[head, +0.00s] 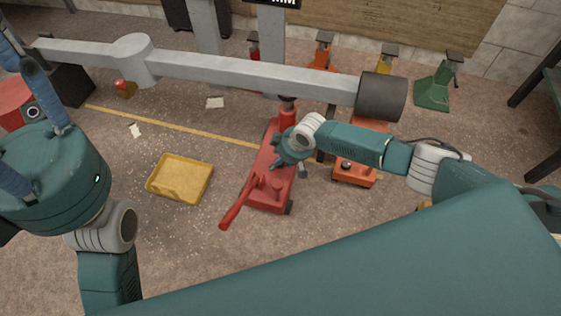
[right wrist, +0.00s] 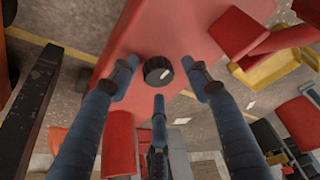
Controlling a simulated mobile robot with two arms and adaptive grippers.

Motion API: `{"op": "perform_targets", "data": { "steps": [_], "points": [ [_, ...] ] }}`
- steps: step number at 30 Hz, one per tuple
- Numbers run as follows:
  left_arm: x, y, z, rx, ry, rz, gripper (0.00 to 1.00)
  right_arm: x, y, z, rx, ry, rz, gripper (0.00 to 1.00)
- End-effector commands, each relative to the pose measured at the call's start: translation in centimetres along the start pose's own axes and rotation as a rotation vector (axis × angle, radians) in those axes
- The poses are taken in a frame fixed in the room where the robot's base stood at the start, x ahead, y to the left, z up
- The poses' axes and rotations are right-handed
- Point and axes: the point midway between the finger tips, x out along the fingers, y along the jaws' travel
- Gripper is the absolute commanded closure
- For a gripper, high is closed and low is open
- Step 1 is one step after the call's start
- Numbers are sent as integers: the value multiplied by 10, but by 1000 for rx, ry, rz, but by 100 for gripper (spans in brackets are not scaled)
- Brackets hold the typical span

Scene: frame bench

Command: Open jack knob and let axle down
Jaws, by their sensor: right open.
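The red floor jack (head: 262,192) stands on the floor under the grey axle beam (head: 230,72). Its lift post (head: 287,112) reaches up to the beam's underside near the dark drum (head: 382,97). My right gripper (head: 277,164) is open over the jack. In the wrist view its three fingers (right wrist: 160,90) stand apart around the knob, with visible gaps. My left gripper (head: 22,95) is large at the left edge of the head view, away from the jack; its fingertips are partly cut off.
A yellow tray (head: 180,179) lies left of the jack. An orange-red unit (head: 354,174) stands right of it, partly behind my arm. Orange (head: 324,52), yellow (head: 386,65) and green (head: 436,88) stands are at the back. Floor left of the tray is mostly clear.

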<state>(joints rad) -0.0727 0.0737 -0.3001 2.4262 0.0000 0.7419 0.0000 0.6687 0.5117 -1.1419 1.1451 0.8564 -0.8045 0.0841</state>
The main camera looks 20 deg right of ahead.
Motion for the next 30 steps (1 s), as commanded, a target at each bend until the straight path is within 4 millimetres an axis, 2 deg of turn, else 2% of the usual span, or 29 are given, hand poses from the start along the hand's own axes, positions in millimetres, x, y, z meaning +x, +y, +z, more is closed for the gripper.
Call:
{"op": "perform_targets", "data": {
  "steps": [6,8,12,13,23,30],
  "points": [
    [1,0,0,0,1,0,55,0,0,0,0,0,0,52],
    [1,0,0,0,1,0,55,0,0,0,0,0,0,62],
    [0,0,0,0,0,0,55,0,0,-1,0,1,0,90],
    [0,0,0,0,0,0,55,0,0,-1,0,1,-1,94],
    [-3,0,1,-1,-4,0,55,0,-2,-3,-31,7,-16,94],
    [0,2,0,4,25,14,55,2,-2,-4,-154,11,-69,94]
  ]
}}
